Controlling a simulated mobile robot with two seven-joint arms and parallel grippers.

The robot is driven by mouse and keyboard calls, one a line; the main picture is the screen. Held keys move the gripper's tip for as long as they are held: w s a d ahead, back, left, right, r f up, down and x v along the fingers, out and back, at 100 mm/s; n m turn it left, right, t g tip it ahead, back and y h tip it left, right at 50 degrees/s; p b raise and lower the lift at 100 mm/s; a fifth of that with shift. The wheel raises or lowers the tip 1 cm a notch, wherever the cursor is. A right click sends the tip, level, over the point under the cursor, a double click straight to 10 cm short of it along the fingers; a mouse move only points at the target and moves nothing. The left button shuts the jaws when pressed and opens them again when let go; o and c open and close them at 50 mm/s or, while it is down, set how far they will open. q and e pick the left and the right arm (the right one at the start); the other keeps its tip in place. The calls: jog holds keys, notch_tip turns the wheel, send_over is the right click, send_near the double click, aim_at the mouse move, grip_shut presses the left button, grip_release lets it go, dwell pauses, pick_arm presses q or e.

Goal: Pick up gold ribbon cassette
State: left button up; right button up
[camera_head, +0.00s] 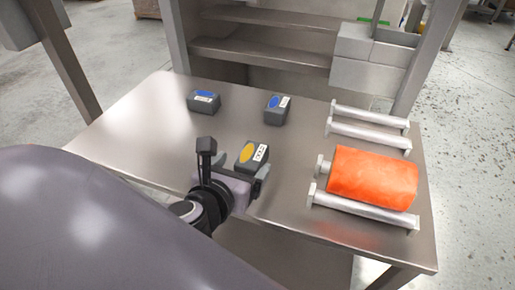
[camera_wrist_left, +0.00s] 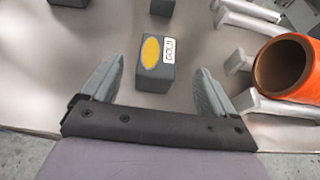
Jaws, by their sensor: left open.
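The gold ribbon cassette (camera_head: 251,155) is a dark grey block with a gold oval and a white label on top, standing on the metal table (camera_head: 140,125). In the left wrist view the cassette (camera_wrist_left: 152,64) shows "GOLD" on its label. My left gripper (camera_head: 232,167) is open at the near side of the cassette. In the left wrist view its two fingers (camera_wrist_left: 154,90) point toward the cassette, one to each side, with gaps left and right; the cassette sits mostly beyond the fingertips. My right gripper is not in view.
Two similar cassettes with blue ovals stand farther back, one at the left (camera_head: 204,102) and one near the middle (camera_head: 277,108). An orange roll (camera_head: 372,178) lies among metal rollers (camera_head: 366,211) at the right. The table's left part is clear.

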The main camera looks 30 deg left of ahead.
aim_at(249, 158)
pick_arm(q)
jog(key=shift+f+x, duration=0.15)
jog(key=shift+x, duration=1.5)
jog(key=shift+f+x, duration=0.1)
jog(key=shift+x, duration=1.55)
jog(key=shift+s+a, duration=0.1)
jog(key=shift+s, duration=0.05)
jog(key=c, duration=1.1)
